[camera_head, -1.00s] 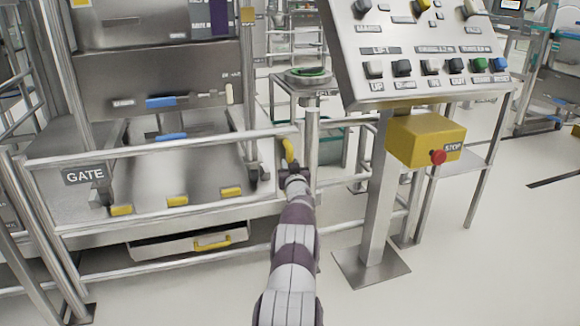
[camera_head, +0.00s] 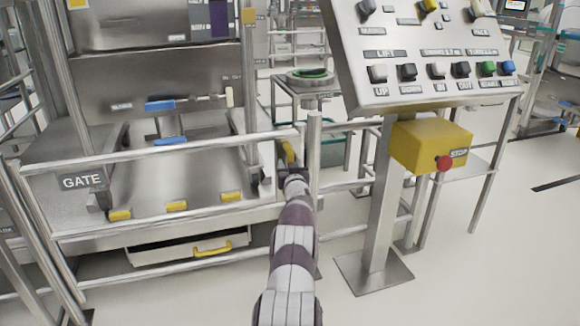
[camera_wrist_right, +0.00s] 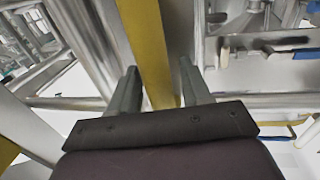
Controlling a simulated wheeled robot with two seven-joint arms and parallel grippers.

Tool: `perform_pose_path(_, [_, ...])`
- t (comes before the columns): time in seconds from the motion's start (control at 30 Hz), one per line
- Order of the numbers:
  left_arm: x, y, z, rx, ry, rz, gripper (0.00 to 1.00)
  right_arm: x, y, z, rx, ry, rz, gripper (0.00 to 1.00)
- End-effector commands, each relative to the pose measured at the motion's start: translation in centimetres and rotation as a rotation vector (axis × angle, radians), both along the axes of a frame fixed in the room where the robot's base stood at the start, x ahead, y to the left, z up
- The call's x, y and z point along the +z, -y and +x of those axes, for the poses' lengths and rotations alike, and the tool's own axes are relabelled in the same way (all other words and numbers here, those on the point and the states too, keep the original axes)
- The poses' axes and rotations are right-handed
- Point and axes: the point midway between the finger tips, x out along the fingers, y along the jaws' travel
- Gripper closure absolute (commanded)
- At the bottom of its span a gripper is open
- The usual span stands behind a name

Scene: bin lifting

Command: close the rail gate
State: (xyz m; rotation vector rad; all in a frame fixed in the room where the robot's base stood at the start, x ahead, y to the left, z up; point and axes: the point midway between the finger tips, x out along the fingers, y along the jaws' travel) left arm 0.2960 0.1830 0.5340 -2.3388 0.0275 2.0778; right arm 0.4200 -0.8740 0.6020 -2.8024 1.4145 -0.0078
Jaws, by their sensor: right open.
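The rail gate (camera_head: 180,146) is a silver tube frame with a dark "GATE" sign (camera_head: 82,181). It spans the front of the machine platform, and its right end is close to an upright post (camera_head: 313,155); whether it is latched I cannot tell. A yellow handle (camera_head: 288,152) stands at the gate's right end. My right gripper (camera_head: 289,166) is at this handle. In the right wrist view the fingers (camera_wrist_right: 157,85) are open, with the yellow handle bar (camera_wrist_right: 145,35) running between them. Contact is unclear. My left gripper is out of view.
A control panel (camera_head: 425,50) on a post stands right of the gate, with a yellow stop box (camera_head: 415,146) below it. A drawer (camera_head: 185,247) with a yellow handle is under the platform. The floor is clear at the front right.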

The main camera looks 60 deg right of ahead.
Motion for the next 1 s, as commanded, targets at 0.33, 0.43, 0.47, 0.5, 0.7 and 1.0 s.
perform_pose_path(0.33, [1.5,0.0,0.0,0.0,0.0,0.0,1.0,0.4,-1.7,-1.2,0.002,-0.002,0.004,0.52])
perform_pose_path(0.43, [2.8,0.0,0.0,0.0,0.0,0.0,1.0,0.6,-3.4,-2.5,0.0,-0.002,0.005,0.52])
perform_pose_path(0.47, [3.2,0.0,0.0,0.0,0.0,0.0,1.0,0.6,-4.0,-3.0,-0.001,-0.002,0.005,0.52])
perform_pose_path(0.5, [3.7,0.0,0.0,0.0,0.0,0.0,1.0,0.7,-4.9,-3.7,-0.001,-0.003,0.005,0.52])
perform_pose_path(0.7, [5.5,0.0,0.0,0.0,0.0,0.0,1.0,0.4,-8.5,-6.4,-0.001,-0.001,0.002,0.52])
perform_pose_path(1.0, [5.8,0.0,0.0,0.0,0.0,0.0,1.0,-0.1,-10.1,-7.6,-0.001,-0.001,-0.001,0.52])
